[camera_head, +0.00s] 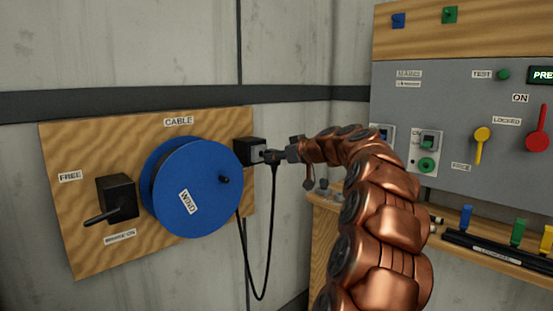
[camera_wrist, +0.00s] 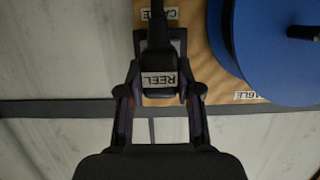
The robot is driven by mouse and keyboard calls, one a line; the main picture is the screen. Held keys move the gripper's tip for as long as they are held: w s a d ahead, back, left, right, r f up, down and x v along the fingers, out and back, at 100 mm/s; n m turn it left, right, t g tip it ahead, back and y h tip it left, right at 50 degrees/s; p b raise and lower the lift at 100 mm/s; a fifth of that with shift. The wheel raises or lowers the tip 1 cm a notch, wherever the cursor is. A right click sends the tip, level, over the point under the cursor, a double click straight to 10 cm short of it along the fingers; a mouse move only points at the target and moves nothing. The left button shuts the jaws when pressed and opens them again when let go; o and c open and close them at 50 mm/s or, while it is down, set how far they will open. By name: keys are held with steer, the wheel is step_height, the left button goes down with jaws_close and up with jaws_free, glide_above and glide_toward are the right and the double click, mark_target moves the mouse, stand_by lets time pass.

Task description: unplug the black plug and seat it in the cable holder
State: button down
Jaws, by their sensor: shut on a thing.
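The black plug (camera_head: 271,157) is held by my gripper (camera_head: 290,152) at the right edge of the wooden reel board. In the wrist view, its body carries a REEL label (camera_wrist: 159,79) and sits between my two fingers (camera_wrist: 160,98). The plug's front end is at a black box with a pale face (camera_head: 257,152); I cannot tell whether it is touching or inserted. A black cable (camera_head: 272,215) hangs from the plug in a loop back towards the reel.
A blue reel (camera_head: 190,205) and a black brake lever box (camera_head: 117,198) are mounted on the wooden board (camera_head: 75,235). A grey control panel (camera_head: 455,130) with switches stands right, above a wooden shelf (camera_head: 325,200) with coloured items. Bare wall lies left of the board.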

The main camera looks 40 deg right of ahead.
steer(key=shift+w, duration=1.4)
stand_by(0.5)
steer(key=c, duration=0.7)
jaws_free()
steer(key=v, duration=1.2)
